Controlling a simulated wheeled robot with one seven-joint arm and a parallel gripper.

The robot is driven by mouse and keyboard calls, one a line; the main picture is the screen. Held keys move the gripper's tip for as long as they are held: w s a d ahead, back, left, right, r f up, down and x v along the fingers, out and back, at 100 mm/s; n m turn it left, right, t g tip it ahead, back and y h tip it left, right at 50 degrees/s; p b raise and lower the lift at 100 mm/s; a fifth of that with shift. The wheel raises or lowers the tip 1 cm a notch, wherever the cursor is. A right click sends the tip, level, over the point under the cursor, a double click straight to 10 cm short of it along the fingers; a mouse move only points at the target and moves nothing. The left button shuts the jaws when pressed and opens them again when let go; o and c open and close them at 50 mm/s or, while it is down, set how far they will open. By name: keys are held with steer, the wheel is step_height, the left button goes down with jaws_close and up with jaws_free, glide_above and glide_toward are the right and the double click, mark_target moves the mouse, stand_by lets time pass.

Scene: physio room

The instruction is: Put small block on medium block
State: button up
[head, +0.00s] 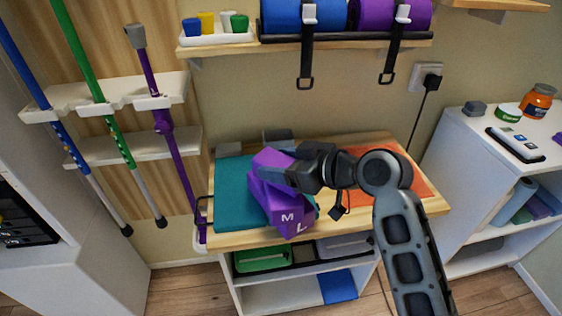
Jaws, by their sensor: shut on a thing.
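Purple blocks stand together on the left half of the wooden tabletop (338,237). A face marked M shows on the medium block (280,212), and an L shows at the lower corner of the large block (301,229) beneath or against it. My gripper (280,174) reaches in from the right and is shut on the uppermost purple piece, the small block (268,159). The small block is tilted, above the medium block in the picture. My gripper hides part of it, and I cannot tell whether it touches the medium block.
A teal mat (233,184) lies under the blocks, and an orange mat (405,181) lies to the right behind my arm. Poles stand in a rack (120,92) at left. A wall shelf (345,43) with rolls hangs above. A white cabinet (470,185) stands at right.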

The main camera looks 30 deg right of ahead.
steer(key=shift+f, duration=0.15)
steer(key=o, duration=1.1)
steer(key=shift+c, duration=0.2)
steer(key=shift+r, duration=0.2)
steer(key=b+v, duration=0.1)
steer(key=v, duration=1.1)
